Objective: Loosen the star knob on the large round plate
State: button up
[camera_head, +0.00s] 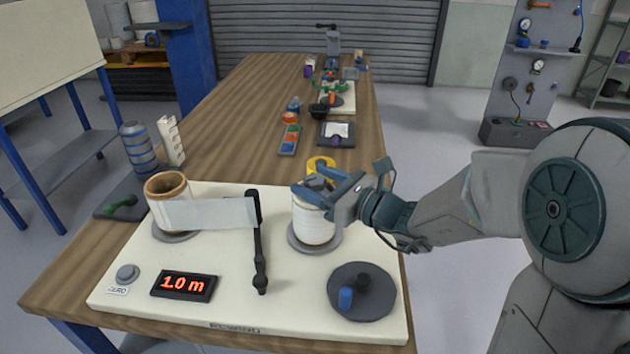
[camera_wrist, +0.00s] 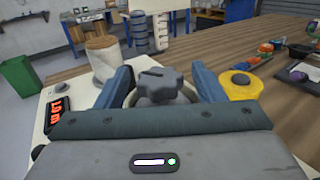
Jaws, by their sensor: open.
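In the wrist view, a dark grey star knob (camera_wrist: 162,80) sits on top of a round pale part, between my open gripper fingers (camera_wrist: 165,77). There is a visible gap at either side of it. In the head view my gripper (camera_head: 322,185) reaches in from the right, over the top of the white film roll (camera_head: 314,222), and hides the knob there. The white roll stands on a grey round base (camera_head: 296,243).
A second roll (camera_head: 167,188) at the left feeds film toward a black post (camera_head: 257,230). A display (camera_head: 184,286) reads 1.0 m, beside a grey button (camera_head: 127,273). A yellow ring (camera_head: 320,164) stands close behind my gripper.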

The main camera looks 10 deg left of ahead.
jog(key=shift+w+a, duration=0.1)
jog(key=shift+a, duration=0.2)
jog(key=c, duration=1)
